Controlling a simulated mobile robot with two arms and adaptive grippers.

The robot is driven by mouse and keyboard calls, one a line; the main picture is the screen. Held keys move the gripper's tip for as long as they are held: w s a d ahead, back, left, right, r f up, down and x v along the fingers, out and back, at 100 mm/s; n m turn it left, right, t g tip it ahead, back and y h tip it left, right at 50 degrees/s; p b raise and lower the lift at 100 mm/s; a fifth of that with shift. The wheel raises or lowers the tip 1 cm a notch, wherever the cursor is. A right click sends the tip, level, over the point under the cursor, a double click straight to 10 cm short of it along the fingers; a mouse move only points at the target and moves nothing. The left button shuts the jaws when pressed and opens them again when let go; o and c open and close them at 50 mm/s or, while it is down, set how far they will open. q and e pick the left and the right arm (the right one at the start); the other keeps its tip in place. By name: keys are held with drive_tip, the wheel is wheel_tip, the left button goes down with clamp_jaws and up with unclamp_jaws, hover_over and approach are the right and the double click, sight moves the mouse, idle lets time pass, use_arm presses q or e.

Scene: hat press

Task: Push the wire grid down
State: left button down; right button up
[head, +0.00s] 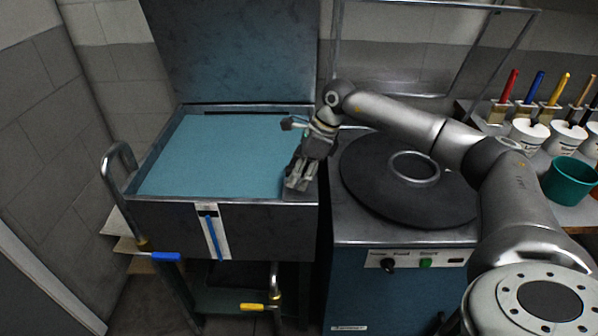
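A thin metal frame (430,4) stands raised at the top right, behind the machine with the round black disc; I cannot tell whether it is the wire grid. No mesh is clear in it. A basin (225,212) on the left holds a flat, light blue surface (215,160), and no grid shows on it. My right gripper (297,180) points down at the front right corner of the basin, well apart from the metal frame. Its fingers look close together, and their gap is unclear. I see nothing held in it. My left gripper is not in view.
A dark lid (235,50) stands open behind the basin. The black disc (405,180) with a metal ring tops the blue machine to the right. A bent handle (120,165) rises at the basin's left. White tubs, brushes and a green bowl (568,180) stand far right.

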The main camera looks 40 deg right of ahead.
drive_tip(key=shift+r, duration=0.15)
drive_tip(key=shift+d+r, duration=0.1)
drive_tip(key=shift+r, duration=0.05)
drive_tip(key=v, duration=1.1)
drive_tip(key=shift+s+r, duration=0.2)
drive_tip(key=shift+r, duration=0.05)
